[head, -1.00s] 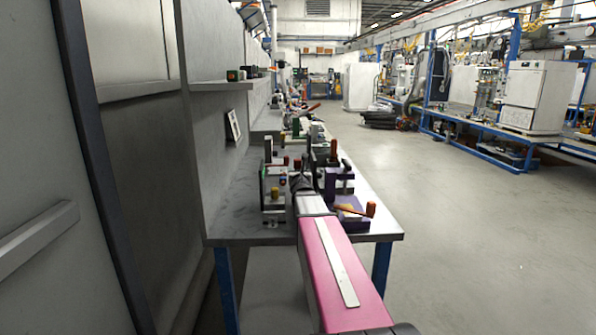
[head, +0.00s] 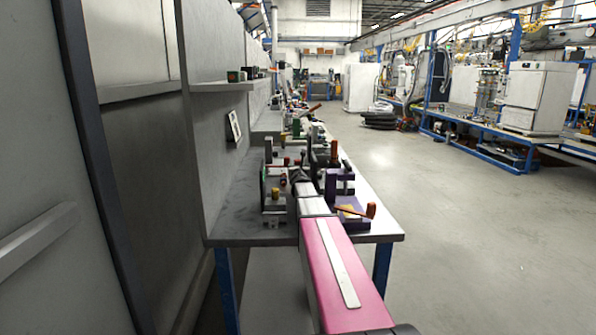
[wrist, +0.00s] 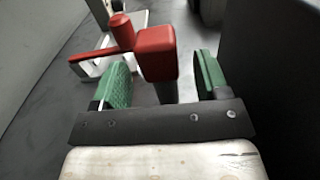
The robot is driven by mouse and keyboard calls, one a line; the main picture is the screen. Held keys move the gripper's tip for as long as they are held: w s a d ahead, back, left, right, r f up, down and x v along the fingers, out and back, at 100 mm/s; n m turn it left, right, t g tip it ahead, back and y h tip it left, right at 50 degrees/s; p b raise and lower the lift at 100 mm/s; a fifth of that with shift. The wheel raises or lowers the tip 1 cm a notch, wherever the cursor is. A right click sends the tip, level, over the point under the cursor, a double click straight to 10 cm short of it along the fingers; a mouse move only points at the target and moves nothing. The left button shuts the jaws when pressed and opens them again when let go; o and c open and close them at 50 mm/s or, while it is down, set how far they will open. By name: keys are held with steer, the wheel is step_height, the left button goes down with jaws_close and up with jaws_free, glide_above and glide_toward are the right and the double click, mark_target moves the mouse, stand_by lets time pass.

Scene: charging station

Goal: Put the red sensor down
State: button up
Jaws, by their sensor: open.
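The red sensor (wrist: 157,54), a red block on a darker stem, stands between the green finger pads of my gripper (wrist: 163,82) in the wrist view. The pads are apart, with a gap showing on the right of the block and a narrow one on the left. My gripper is open around the sensor and not clamped on it. The sensor's lower end is hidden by the gripper body. In the head view, the fingers are hidden among the devices at the end of my arm.
A red-handled clamp (wrist: 100,55) is close to the left finger. On the grey bench (head: 236,226), a purple fixture (head: 338,188) with an orange-knobbed lever stands right of my arm. A metal fixture (head: 275,209) stands left. A wall shelf (head: 222,86) is farther left.

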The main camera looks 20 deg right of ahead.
steer(key=x, duration=0.4)
steer(key=shift+w+r, duration=0.15)
steer(key=shift+w, duration=0.1)
steer(key=c, duration=1.1)
steer(key=shift+d+r, duration=0.1)
steer(key=shift+r, duration=0.1)
